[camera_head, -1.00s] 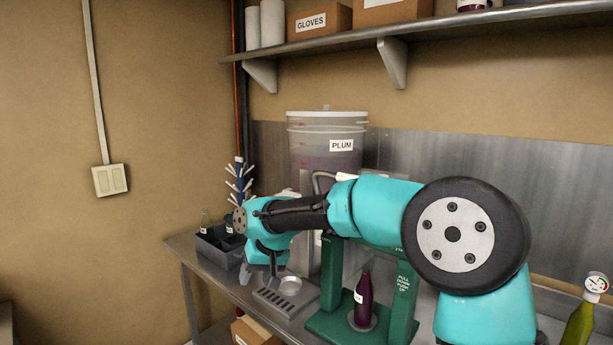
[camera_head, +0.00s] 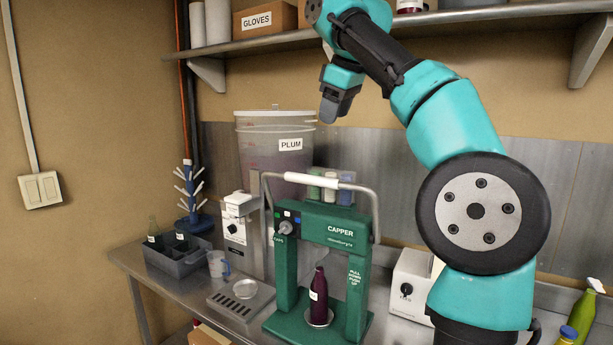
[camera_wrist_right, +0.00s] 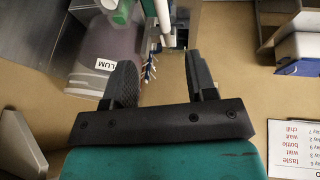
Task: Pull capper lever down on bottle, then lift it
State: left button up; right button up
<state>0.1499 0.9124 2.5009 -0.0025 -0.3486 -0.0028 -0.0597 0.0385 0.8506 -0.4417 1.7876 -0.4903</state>
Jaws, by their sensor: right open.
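The green capper (camera_head: 340,232) stands on the steel counter. Its grey lever loop (camera_head: 373,196) is up, with a white grip (camera_head: 297,179) across the top. A dark red bottle (camera_head: 318,290) with a white label stands upright on the capper's base, between the posts. My right gripper (camera_head: 336,112) hangs above the lever, apart from it and a little to its right. In the right wrist view the gripper (camera_wrist_right: 162,82) is open with nothing between its fingers, and the white grip (camera_wrist_right: 122,12) shows near the top edge. My left gripper is out of view.
A PLUM bucket (camera_head: 262,140) stands behind the capper. A grey bottle crate (camera_head: 178,262), a jug (camera_head: 218,264) and a blue drying tree (camera_head: 194,207) are at left. A white device (camera_head: 408,290) is at right. A shelf (camera_head: 440,20) overhangs the counter.

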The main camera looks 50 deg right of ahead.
jog(key=x, duration=1.7)
jog(key=shift+w+f, duration=0.15)
jog(key=shift+w, duration=0.05)
grip_shut()
